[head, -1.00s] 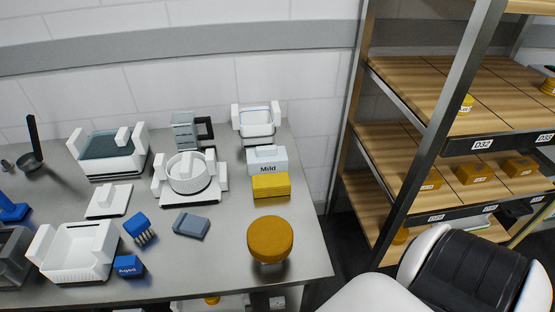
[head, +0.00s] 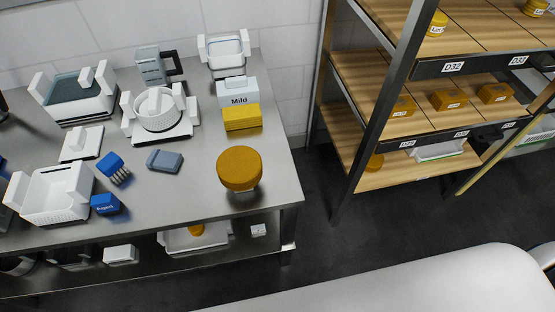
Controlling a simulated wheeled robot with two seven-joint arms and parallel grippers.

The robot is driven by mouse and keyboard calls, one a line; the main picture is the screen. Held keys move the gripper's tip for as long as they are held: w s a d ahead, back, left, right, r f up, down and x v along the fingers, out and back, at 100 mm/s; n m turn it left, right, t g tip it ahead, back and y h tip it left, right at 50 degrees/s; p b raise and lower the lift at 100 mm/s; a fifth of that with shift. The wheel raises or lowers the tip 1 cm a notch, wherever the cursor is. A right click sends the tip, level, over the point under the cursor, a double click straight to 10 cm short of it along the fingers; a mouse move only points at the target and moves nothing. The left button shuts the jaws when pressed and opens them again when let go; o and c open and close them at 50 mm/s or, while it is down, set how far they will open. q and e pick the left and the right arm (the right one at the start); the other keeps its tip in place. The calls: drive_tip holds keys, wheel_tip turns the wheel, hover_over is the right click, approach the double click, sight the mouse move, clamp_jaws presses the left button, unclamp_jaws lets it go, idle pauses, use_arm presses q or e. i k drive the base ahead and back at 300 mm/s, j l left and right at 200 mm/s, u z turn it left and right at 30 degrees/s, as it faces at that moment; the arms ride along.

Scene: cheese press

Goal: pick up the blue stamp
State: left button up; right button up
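A small blue block lettered "Aged" (head: 105,204), which looks like the blue stamp, stands on the steel table near its front edge. It is just right of a white perforated basket mould. A second blue piece with pale prongs below it, like a brush (head: 113,168), lies just behind the block. Nothing is holding either one. Neither of my grippers shows in the head view.
The steel table (head: 190,209) also bears a yellow cheese wheel (head: 239,168), a grey-blue block (head: 165,160), a yellow block (head: 241,117), a "Mild" box (head: 237,92) and white moulds. A wooden shelf rack (head: 400,165) stands right; dark floor between is clear.

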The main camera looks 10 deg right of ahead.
sight(106, 204)
drive_tip(key=u, duration=1.15)
